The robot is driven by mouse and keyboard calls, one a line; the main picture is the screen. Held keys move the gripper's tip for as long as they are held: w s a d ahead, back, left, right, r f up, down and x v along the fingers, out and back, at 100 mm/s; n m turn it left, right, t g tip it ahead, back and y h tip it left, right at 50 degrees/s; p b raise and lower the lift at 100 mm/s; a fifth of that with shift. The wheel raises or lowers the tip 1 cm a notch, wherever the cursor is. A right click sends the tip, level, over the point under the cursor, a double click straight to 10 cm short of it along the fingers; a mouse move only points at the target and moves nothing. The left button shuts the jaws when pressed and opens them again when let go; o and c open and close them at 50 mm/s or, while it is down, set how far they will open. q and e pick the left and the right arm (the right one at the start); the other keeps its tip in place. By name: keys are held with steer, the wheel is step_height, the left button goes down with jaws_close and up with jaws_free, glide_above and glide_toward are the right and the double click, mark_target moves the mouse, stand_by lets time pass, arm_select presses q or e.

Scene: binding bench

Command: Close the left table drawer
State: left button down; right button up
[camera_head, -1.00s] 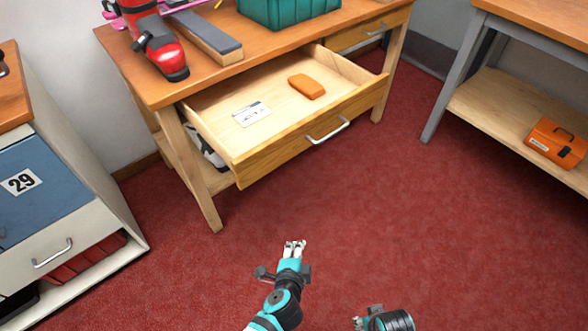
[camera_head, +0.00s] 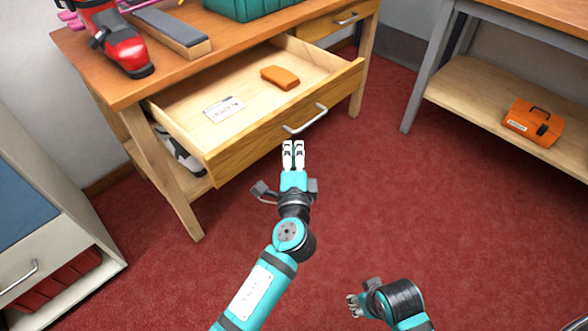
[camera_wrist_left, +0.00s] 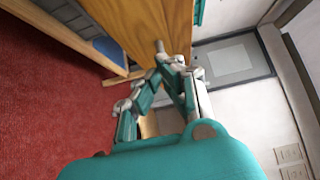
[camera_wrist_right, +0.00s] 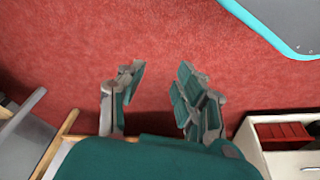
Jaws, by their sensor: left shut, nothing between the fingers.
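The left table drawer (camera_head: 230,160) is pulled out of the wooden workbench, its silver bar handle (camera_head: 305,120) on the front panel. An orange block (camera_head: 280,77) and a white printed card (camera_head: 224,109) lie inside it. My left gripper (camera_head: 293,145) is shut and empty, its fingertips just below the handle in the head view. Whether they touch the front cannot be told. In the left wrist view the wooden drawer front (camera_wrist_left: 158,22) is close to the fingertips (camera_wrist_left: 170,62). My right gripper (camera_head: 354,303) is open and empty over the floor; its spread fingers show in the right wrist view (camera_wrist_right: 158,75).
A second drawer (camera_head: 340,22), to the right, is shut. A red boot (camera_head: 123,52), a grey-topped block (camera_head: 168,33) and a green crate (camera_head: 250,8) stand on the bench. A shelf with an orange toolbox (camera_head: 533,122) is at right, a cabinet at left. Red carpet is clear between.

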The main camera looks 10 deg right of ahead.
mark_target(209, 100)
arm_select(q)
steer(key=shift+w+a, duration=1.15)
steer(key=shift+w, duration=0.15)
arm_select(e)
steer(key=shift+s+f, duration=0.1)
steer(key=shift+f, duration=0.55)
arm_select(q)
steer(key=shift+a, duration=0.1)
